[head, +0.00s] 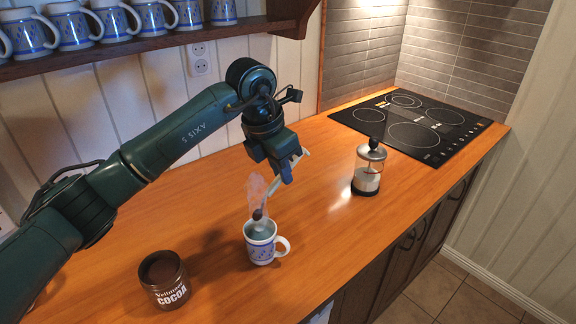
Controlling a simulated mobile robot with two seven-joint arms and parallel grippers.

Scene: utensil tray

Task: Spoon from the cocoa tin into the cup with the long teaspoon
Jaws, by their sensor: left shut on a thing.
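My left gripper (284,174) is shut on the long teaspoon (273,187), above and a little behind the cup. The teaspoon slants down to the left, and its dark, cocoa-coloured bowl end is over the mouth of the cup (262,251). I cannot tell whether it touches the cup. The cup is white with a blue pattern, stands upright with its handle to the right, and has steam above it. The cocoa tin (164,280), dark brown and open at the top, stands at the lower left. My right gripper is not in view.
A black hob (415,125) is set in the far right of the wooden counter (330,240). A shelf of several patterned cups (75,28) hangs at the upper left.

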